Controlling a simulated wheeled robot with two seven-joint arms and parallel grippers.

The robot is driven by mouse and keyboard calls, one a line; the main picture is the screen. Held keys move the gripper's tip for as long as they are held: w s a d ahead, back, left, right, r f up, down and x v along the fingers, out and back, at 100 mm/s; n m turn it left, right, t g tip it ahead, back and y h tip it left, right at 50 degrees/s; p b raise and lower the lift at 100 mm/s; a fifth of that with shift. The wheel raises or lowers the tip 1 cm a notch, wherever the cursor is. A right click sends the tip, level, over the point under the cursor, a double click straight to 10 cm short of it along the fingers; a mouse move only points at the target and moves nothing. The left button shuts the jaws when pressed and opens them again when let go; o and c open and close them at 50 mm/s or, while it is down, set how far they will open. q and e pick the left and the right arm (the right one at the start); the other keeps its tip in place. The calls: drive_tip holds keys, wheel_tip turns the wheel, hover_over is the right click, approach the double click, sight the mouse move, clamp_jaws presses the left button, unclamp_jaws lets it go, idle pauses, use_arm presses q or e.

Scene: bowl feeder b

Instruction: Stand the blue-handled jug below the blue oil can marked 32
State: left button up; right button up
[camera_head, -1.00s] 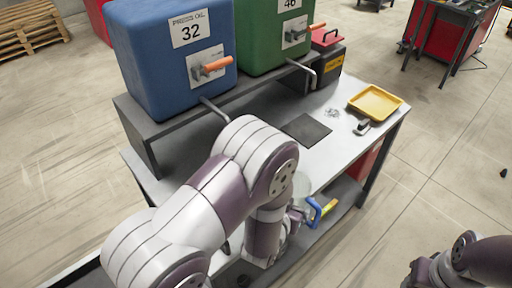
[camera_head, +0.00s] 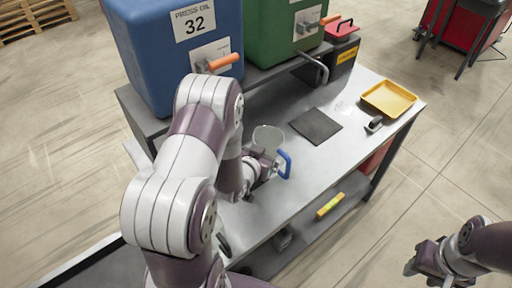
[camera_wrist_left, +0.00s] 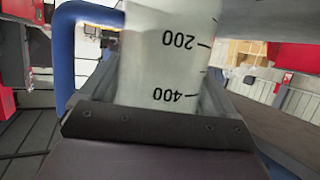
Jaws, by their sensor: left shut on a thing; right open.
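The blue oil can marked 32 (camera_head: 160,50) stands on a raised shelf at the back left. Its orange-handled tap (camera_head: 222,62) faces front, and its spout is hidden behind my left arm. The clear jug with a blue handle (camera_head: 267,138) is over the bench, in front of the shelf. My left gripper (camera_head: 266,166) is shut on it; the left wrist view shows the jug's marked wall (camera_wrist_left: 168,60) and its blue handle (camera_wrist_left: 88,12) close up. I cannot tell whether its base touches the bench. My right gripper (camera_head: 424,262) is open and empty at the lower right, off the bench.
A green can marked 46 (camera_head: 285,35) stands beside the blue one. A dark mat (camera_head: 316,125), a yellow tray (camera_head: 388,99) and a small dark tool (camera_head: 375,124) lie on the bench. A black box with a red handle (camera_head: 340,45) stands behind. A yellow item (camera_head: 330,205) lies on the lower shelf.

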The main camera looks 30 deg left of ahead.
use_arm(q)
drive_tip(key=a, duration=0.1)
drive_tip(key=w+a, duration=0.1)
drive_tip(key=a, duration=0.1)
drive_tip(key=shift+w+a, duration=0.25)
drive_tip(key=shift+a, duration=0.05)
drive_tip(key=shift+w+a+f+p, duration=0.1)
drive_tip(key=shift+a+f, duration=0.1)
drive_tip(key=shift+f, duration=0.4)
drive_tip(key=shift+w+a+f+p, duration=0.1)
drive_tip(key=shift+a+f+p, duration=0.05)
drive_tip(key=shift+f, duration=0.5)
drive_tip(key=shift+w+a+f+p, duration=0.1)
drive_tip(key=shift+a+f, duration=0.1)
drive_tip(key=shift+f, duration=0.4)
drive_tip(key=shift+s, duration=0.1)
drive_tip(key=shift+d+f, duration=0.1)
drive_tip(key=shift+f, duration=0.05)
drive_tip(key=o, duration=0.9)
